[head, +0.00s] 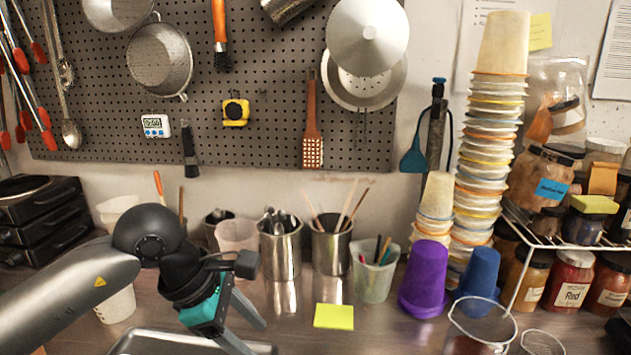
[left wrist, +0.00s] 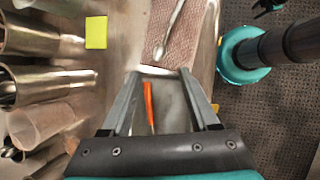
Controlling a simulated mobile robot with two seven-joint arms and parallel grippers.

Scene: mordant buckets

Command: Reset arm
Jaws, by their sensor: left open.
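My left gripper (head: 252,337) comes in from the left in the head view, low over the front of the counter. In the left wrist view its two fingers (left wrist: 159,75) are spread apart with nothing held between them. Below and between the fingers lies a metal tray (left wrist: 172,110), with an orange-handled tool (left wrist: 149,105) in it. The tray's rim (head: 140,333) also shows at the bottom of the head view, partly hidden by my arm.
Steel tool cups (head: 280,254), a purple bucket (head: 424,280), a blue bucket (head: 478,275) and a tall cup stack (head: 490,150) line the counter's back. A yellow note (head: 334,316) lies in front. A spoon (left wrist: 172,30) rests on a cloth (left wrist: 190,42) beyond the tray.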

